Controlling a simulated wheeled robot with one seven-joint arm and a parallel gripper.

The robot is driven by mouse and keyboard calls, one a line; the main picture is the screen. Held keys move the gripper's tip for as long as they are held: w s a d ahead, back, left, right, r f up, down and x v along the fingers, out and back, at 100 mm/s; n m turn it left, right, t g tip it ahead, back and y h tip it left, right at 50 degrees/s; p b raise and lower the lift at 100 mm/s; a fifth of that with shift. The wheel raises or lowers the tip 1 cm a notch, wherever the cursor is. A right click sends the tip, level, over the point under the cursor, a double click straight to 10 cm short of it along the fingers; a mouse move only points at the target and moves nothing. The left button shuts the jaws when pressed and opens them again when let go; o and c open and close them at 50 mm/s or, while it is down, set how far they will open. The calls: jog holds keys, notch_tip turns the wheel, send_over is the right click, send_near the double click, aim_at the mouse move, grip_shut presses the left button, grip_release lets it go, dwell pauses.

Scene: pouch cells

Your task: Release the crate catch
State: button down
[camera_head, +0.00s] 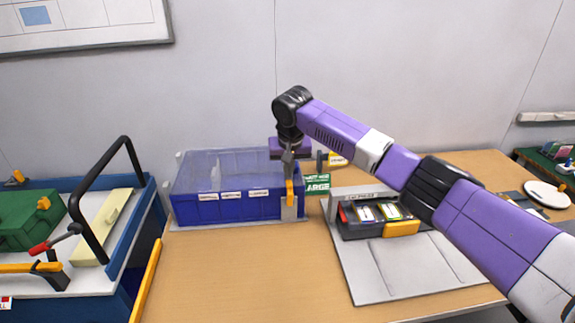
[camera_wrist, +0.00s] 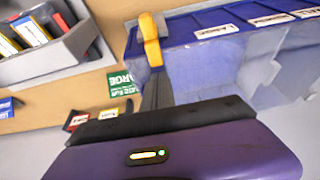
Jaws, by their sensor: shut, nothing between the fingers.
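The crate (camera_head: 225,207) is a blue box with a clear lid and white labels along its front, standing on the table. Its catch, a yellow-orange lever (camera_head: 290,193), stands upright at the right end of the crate's front, above a grey plate. In the wrist view the catch (camera_wrist: 151,42) shows at the corner of the blue crate (camera_wrist: 205,25). My gripper (camera_head: 287,172) points down just above the catch, shut and empty. Its tips are very close to the catch's top; I cannot tell whether they touch.
Right of the crate are a green label box (camera_head: 317,183) and a grey fixture (camera_head: 357,262) holding a dark tray with a yellow edge. At left a blue-sided cart (camera_head: 146,205) carries a black handle and a green block. The table front between them is clear.

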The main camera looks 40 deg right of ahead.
aim_at(290, 187)
jog(key=shift+s+a, duration=0.25)
jog(key=shift+s, duration=0.15)
jog(key=shift+s+a+r+p, duration=0.1)
jog(key=shift+s+a+p, duration=0.1)
jog(key=shift+p, duration=0.6)
jog(key=shift+s+a+r+t+h+p, duration=0.15)
jog(key=shift+s+a+t+h+p, duration=0.15)
jog(key=shift+t+p, duration=0.55)
jog(key=shift+s+a+t+h+p, duration=0.4)
jog(key=shift+s+t+h+p, duration=0.3)
jog(key=shift+p, duration=0.45)
jog(key=shift+s+a+f+t+h+b, duration=0.2)
jog(key=shift+s+a+t+h+b, duration=0.1)
jog(key=shift+s+t+b, duration=0.15)
jog(key=shift+s+a+f+t+h+b, duration=0.2)
jog(key=shift+s+t+h+b, duration=0.1)
jog(key=shift+s+t+b, duration=0.1)
jog(key=t+b, duration=0.1)
jog(key=s+a+h+b, duration=0.1)
jog(key=b, duration=0.1)
jog(key=shift+s+f+t, duration=0.15)
jog(key=shift+f+t, duration=0.2)
jog(key=shift+t, duration=0.05)
jog(key=shift+r, duration=0.5)
jog(key=shift+d+f, duration=0.1)
